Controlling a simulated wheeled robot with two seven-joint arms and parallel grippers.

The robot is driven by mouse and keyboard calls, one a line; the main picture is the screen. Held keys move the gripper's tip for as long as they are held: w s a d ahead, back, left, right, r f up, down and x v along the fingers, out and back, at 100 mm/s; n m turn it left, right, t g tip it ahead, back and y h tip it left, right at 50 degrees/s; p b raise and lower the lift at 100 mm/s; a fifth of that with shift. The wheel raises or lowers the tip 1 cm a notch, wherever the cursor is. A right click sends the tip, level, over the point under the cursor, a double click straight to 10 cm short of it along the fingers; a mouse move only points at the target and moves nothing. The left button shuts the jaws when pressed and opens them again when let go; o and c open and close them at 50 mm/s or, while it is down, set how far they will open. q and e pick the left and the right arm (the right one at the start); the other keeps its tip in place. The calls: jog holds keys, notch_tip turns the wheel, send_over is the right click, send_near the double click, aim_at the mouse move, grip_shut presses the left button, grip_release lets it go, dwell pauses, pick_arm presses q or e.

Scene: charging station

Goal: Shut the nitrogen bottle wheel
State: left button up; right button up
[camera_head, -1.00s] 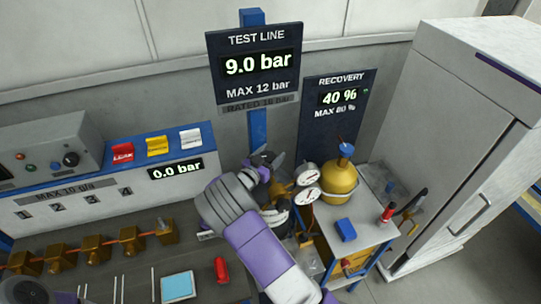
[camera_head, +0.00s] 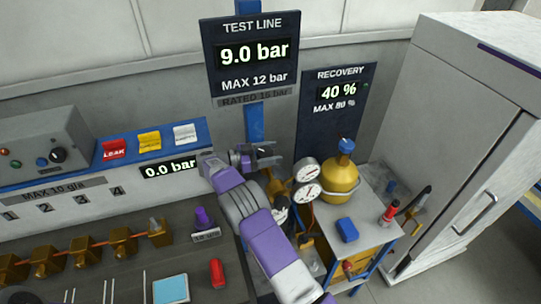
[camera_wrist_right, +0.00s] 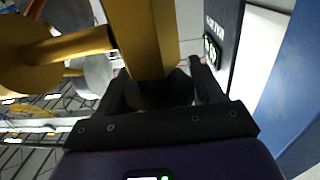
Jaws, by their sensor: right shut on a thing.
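My right arm reaches up in the head view, and its gripper (camera_head: 268,156) is beside the blue post, below the test line display. Its fingers are shut on a small dark part, which I take for the nitrogen bottle wheel; its shape is mostly hidden. In the right wrist view the two dark fingers (camera_wrist_right: 152,88) close around this dark part, in front of a wide yellow-brass body (camera_wrist_right: 140,35). The bottle cannot be made out in the head view. My left gripper is not in view.
The test line display (camera_head: 250,55) reads 9.0 bar, and the recovery display (camera_head: 338,92) reads 40 %. Two round gauges (camera_head: 307,192) and a yellow recovery cylinder (camera_head: 341,182) stand right of my arm. A tall white cabinet (camera_head: 455,130) bounds the right.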

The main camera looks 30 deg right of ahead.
jog(key=shift+s+m+g+y, duration=0.1)
jog(key=shift+m+g+y, duration=0.2)
jog(key=shift+m+g, duration=0.35)
jog(key=o, duration=1)
jog(key=shift+c, duration=0.2)
jog(key=shift+r+n, duration=0.1)
jog(key=shift+n, duration=0.25)
